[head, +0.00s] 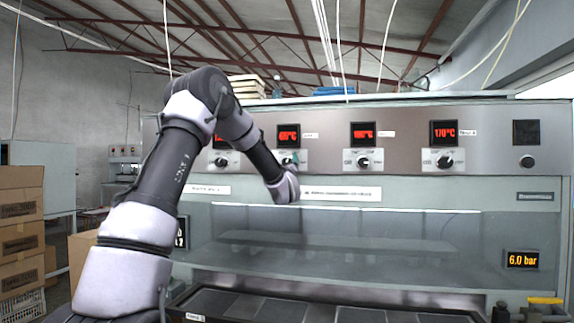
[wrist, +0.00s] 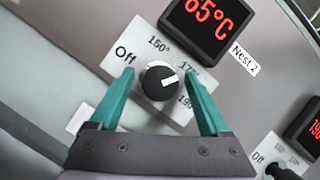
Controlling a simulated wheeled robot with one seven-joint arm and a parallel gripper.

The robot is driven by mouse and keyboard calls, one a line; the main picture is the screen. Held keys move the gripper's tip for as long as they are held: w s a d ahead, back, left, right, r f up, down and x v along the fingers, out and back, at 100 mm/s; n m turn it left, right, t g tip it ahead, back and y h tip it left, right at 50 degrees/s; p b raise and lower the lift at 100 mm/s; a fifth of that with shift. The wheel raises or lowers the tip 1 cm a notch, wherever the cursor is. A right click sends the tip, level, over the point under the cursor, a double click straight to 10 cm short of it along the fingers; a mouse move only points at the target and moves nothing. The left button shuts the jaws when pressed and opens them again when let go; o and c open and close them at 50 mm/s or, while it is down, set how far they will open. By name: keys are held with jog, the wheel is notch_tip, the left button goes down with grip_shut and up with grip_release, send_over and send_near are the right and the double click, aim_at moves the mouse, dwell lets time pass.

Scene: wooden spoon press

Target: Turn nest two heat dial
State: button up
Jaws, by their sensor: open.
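The nest two heat dial (wrist: 160,84) is a round black knob with a white pointer on a white plate marked Off, 150°, a partly covered 17-something and 19-something. Its pointer is turned up and right, toward the 17-something mark. The display (wrist: 208,22) above it shows red digits ending in 65°C, cut off at the top; the label (wrist: 245,59) reads Nest 2. My gripper (wrist: 160,72) is open, its teal fingers on either side of the knob; I cannot tell whether they touch it.
To the right are another dial (head: 363,160) and a further dial (head: 444,160), under a display (head: 444,133) reading 170°C. A clear guard (head: 350,235) spans the press below the panel. Cardboard boxes (head: 20,225) are stacked at the left.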

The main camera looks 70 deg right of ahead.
jog(key=v, duration=1)
jog(key=shift+a, duration=0.4)
jog(key=shift+f, duration=0.1)
